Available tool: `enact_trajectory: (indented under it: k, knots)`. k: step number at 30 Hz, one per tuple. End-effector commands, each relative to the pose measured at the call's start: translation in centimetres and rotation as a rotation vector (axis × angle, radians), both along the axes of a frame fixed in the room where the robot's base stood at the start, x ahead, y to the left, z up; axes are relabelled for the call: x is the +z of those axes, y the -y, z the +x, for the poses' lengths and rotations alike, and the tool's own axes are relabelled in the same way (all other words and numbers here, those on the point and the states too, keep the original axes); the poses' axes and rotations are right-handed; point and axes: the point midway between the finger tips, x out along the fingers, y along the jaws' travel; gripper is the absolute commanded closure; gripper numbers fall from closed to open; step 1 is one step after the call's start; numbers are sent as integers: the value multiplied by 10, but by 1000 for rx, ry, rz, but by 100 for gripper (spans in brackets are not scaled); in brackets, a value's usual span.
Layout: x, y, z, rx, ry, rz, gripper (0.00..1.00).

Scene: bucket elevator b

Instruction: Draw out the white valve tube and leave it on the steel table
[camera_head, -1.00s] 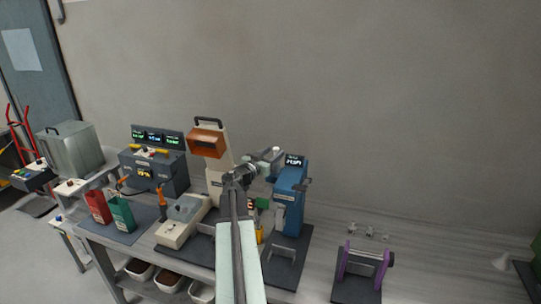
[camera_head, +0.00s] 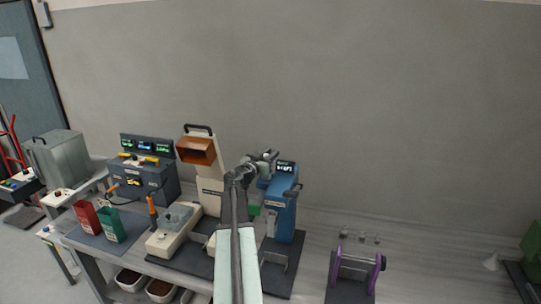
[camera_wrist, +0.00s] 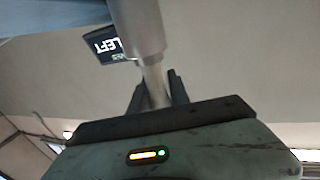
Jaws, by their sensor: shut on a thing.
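My gripper (camera_wrist: 158,92) is shut on the thin lower part of a pale grey-white tube, the white valve tube (camera_wrist: 140,25). In the wrist view the tube widens above the fingers and runs out of the top edge. In the head view my gripper (camera_head: 264,159) is at the upper left of the blue machine (camera_head: 283,208), near its display. The tube is too small there to tell whether it is clear of the machine.
A cream machine with an orange hood (camera_head: 197,150) stands close left of my arm. A purple-ended stand (camera_head: 357,270) and several small clear pieces (camera_head: 360,237) are to the right. A green thing (camera_head: 531,243) is at the far right.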

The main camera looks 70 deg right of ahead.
Motion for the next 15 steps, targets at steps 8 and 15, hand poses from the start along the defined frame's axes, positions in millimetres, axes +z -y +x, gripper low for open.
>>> enact_trajectory:
  k: [8,15]
  knots:
    - [6,0,1,1,-1,-1,100]
    - [10,0,0,1,-1,-1,100]
